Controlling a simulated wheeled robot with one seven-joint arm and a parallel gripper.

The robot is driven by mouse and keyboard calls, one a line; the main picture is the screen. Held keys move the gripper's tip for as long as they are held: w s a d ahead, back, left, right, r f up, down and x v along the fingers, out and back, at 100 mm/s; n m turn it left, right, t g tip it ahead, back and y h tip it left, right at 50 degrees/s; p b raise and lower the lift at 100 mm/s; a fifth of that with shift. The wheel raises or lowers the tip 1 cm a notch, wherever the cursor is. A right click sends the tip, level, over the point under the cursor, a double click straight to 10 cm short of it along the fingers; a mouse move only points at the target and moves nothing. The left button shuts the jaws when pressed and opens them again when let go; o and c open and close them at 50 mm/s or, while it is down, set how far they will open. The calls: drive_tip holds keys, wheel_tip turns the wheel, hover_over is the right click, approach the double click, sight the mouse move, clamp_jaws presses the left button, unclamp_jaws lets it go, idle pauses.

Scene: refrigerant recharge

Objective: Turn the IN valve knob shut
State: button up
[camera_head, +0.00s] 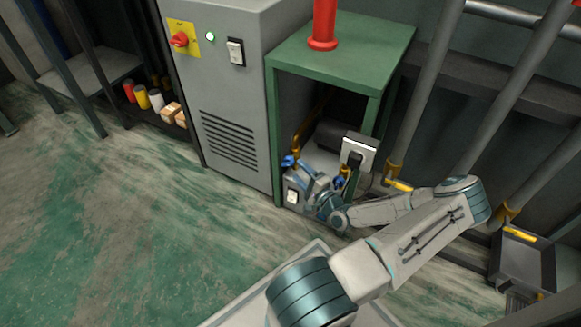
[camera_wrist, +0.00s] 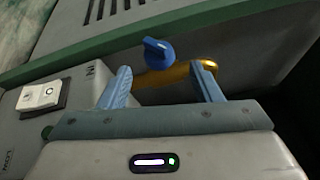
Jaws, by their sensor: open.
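A blue valve knob (camera_wrist: 158,54) with a pale pointer mark sits on a brass-yellow pipe (camera_wrist: 185,74) in the wrist view. The letters IN show on the grey body to its left. My gripper (camera_wrist: 162,80) is open. Its two blue-grey fingers stand left and right of the knob in the picture, with a gap on each side, and the knob appears just beyond the fingertips. In the head view the knob (camera_head: 288,161) shows beside my gripper (camera_head: 299,168), at the front of the green stand. A second blue knob (camera_head: 340,183) lies to the right.
A grey unit with a white switch (camera_wrist: 42,95) is left of my gripper. The green stand (camera_head: 345,40) has legs and a top around the work area. A grey cabinet (camera_head: 225,100) stands to the left, pipes (camera_head: 425,80) to the right. The floor in front is clear.

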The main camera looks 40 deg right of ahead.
sight(292, 164)
drive_tip(key=shift+w+r+b, duration=0.1)
drive_tip(key=shift+w+b, duration=0.45)
drive_tip(key=shift+w, duration=2.15)
drive_tip(key=c, duration=1)
